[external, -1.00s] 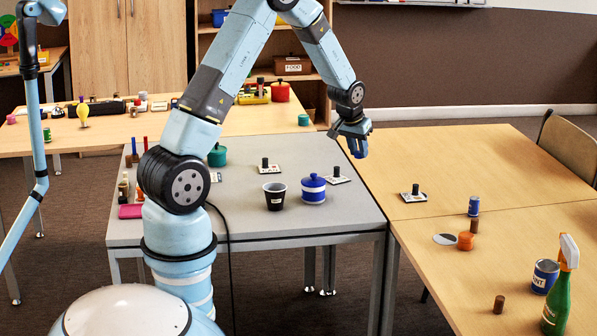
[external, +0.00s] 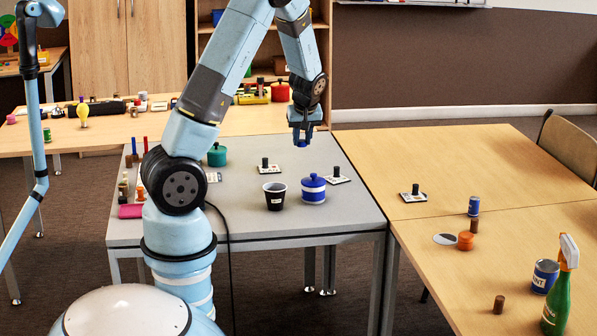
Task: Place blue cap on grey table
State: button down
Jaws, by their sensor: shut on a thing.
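My gripper (external: 302,136) is above the back right part of the grey table (external: 235,222), pointing down. It is shut on the blue cap (external: 301,143), of which only a small part shows below the fingers. The cap is held in the air, apart from the table top. On the grey table stand a black cup (external: 275,196) and a blue and white lidded pot (external: 313,189), both in front of my gripper.
The wooden table (external: 450,170) on the right holds cans, a spray bottle (external: 559,290) and small items. The grey table's back right is clear.

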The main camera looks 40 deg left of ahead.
jog(key=s+a+r+n+g+y, duration=0.1)
jog(key=s+a+r+n+g, duration=0.15)
jog(key=s+a+n, duration=0.75)
jog(key=m, duration=0.1)
send_over(251, 199)
jog(key=d, duration=0.1)
notch_tip(251, 199, down, 10)
jog(key=shift+g, duration=0.25)
jog(key=shift+s+d+f, duration=0.1)
jog(key=shift+d+f, duration=0.05)
jog(key=shift+f, duration=4.1)
jog(key=c, duration=0.9)
grip_release()
jog(key=shift+r, duration=0.1)
